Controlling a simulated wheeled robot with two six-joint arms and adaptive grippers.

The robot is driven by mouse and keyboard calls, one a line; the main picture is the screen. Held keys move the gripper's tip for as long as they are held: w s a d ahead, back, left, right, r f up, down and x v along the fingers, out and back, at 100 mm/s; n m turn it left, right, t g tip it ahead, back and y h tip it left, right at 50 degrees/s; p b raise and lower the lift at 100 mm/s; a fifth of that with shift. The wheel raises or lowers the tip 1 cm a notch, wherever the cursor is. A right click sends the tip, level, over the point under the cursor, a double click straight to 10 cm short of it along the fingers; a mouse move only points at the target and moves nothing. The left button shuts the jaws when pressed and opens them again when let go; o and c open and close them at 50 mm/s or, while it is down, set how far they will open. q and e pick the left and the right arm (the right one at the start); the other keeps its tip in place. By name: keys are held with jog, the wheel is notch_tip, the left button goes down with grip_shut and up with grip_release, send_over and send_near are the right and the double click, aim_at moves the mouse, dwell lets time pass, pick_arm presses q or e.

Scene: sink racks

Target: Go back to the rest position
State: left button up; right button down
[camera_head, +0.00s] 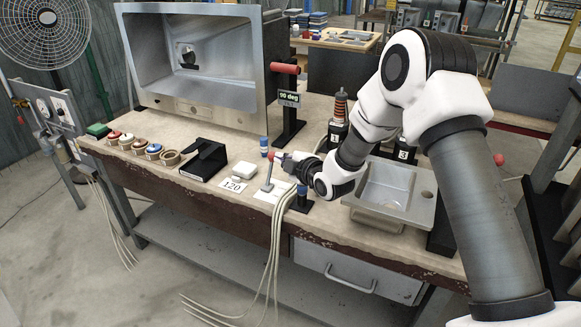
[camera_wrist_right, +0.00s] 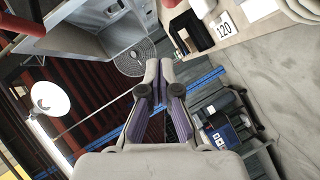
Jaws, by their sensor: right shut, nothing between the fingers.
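My right gripper (camera_head: 284,159) is above the workbench (camera_head: 215,140) in the head view, reaching left from the right arm. In the right wrist view its two fingers (camera_wrist_right: 159,72) are together, with nothing held between them. In the head view its tips look close to a lever with a red knob (camera_head: 268,180); I cannot tell whether they touch. My left gripper is not in view.
A large steel basin (camera_head: 150,60) stands at the back left of the bench. A small sink (camera_head: 390,190) is under my right arm. Cables hang off the front edge.

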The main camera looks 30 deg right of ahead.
jog(key=s+a+f+g+p, duration=0.1)
jog(key=s+a+f+g, duration=0.15)
jog(key=s+f, duration=0.75)
jog(key=s+a+f+g, duration=0.2)
jog(key=s+f+g, duration=0.2)
jog(key=s+f, duration=0.5)
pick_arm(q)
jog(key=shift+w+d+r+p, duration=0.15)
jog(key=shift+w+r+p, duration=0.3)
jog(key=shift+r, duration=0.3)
pick_arm(e)
jog(key=s+f+m+g, duration=0.2)
jog(key=s+m, duration=0.3)
jog(key=s, duration=0.3)
jog(key=s+f+m+g+h, duration=0.1)
jog(key=s+f+m+g, duration=0.2)
jog(key=s, duration=0.5)
jog(key=s+f+m+g+h, duration=0.1)
jog(key=s+f+m+g, duration=0.2)
jog(key=s+m, duration=0.4)
jog(key=shift+s+d+f, duration=0.15)
jog(key=shift+s+f, duration=0.6)
jog(key=shift+s, duration=0.1)
